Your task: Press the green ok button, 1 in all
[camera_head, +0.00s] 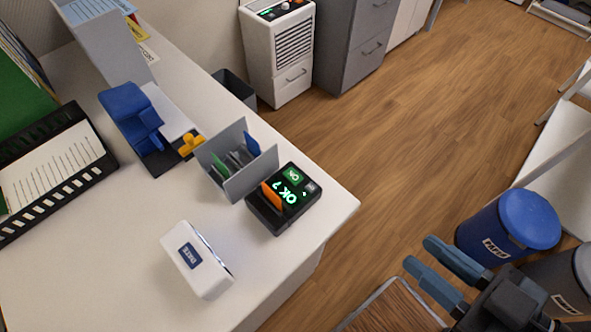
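A black card terminal (262,217) stands near the right edge of the white desk. Its screen (290,193) shows "OK ?" in green. A green button (293,174) marked OK is on its upper face, beside a small grey key. An orange card (272,196) stands in the terminal's near-left side. My gripper (422,254) is at the lower right, beyond the desk edge and over the floor. Its two blue-grey fingers are apart with nothing between them. It is well away from the terminal.
A grey card holder (232,185) stands close to the terminal's left. A white box marked DATE (197,260) stands in front. A blue-lidded paper bin (525,220) stands near my gripper.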

